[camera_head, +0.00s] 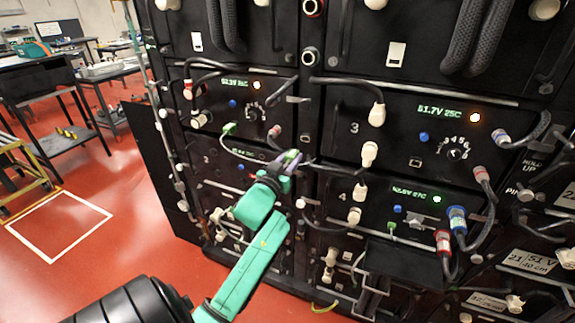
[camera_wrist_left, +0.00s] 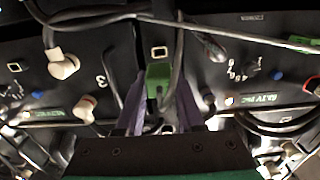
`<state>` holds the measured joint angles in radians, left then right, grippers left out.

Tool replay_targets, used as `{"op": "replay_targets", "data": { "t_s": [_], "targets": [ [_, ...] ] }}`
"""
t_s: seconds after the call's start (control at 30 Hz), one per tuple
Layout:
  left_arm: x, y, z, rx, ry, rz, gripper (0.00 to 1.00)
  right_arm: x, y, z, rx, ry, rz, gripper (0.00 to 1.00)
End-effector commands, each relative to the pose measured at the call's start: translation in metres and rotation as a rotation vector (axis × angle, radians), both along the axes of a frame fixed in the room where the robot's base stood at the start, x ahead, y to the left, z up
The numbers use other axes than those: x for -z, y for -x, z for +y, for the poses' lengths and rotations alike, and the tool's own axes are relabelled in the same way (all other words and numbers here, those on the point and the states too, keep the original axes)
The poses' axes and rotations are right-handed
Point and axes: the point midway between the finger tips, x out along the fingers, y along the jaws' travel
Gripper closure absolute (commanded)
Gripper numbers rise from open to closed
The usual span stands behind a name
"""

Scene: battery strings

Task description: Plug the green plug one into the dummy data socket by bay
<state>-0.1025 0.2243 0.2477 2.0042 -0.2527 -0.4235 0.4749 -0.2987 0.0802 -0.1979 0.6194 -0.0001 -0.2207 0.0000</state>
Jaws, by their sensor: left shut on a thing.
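My left gripper (camera_head: 284,165) reaches to the front of the battery rack, near the post between the left and right bay columns. It is shut on a green plug (camera_head: 292,155). In the left wrist view the green plug (camera_wrist_left: 158,80) sits between the purple fingers of my left gripper (camera_wrist_left: 160,98), with a grey cable beside it. A small square socket (camera_wrist_left: 159,52) shows just above the plug in that view, apart from it in the picture; I cannot tell the depth between them. I cannot tell which socket is the dummy data one. My right gripper is not in view.
Another green plug (camera_head: 229,128) with a white cable is on the upper left bay. Cables loop across the rack around the gripper, with pale elbow connectors (camera_head: 369,153) to the right. A blue connector (camera_head: 457,219) and a red connector (camera_head: 443,241) sit lower right. Red floor is open at left.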

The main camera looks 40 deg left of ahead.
Motion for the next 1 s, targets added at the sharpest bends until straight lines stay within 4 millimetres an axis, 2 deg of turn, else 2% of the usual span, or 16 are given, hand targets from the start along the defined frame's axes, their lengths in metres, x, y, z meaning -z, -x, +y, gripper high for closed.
{"op": "replay_targets", "data": {
  "t_s": [0.1,0.23,0.7,1.0],
  "targets": [
    [0.000,0.000,0.000,0.000,0.000,0.000,1.00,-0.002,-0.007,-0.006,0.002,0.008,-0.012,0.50],
    [-0.003,0.000,0.000,-0.001,0.001,0.001,1.00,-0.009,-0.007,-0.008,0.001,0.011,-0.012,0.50],
    [0.000,-0.048,0.017,0.000,-0.002,-0.002,1.00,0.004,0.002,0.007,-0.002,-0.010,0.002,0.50],
    [0.000,-0.055,0.019,0.000,0.000,-0.001,1.00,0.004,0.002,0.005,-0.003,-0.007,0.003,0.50]
  ]
}}
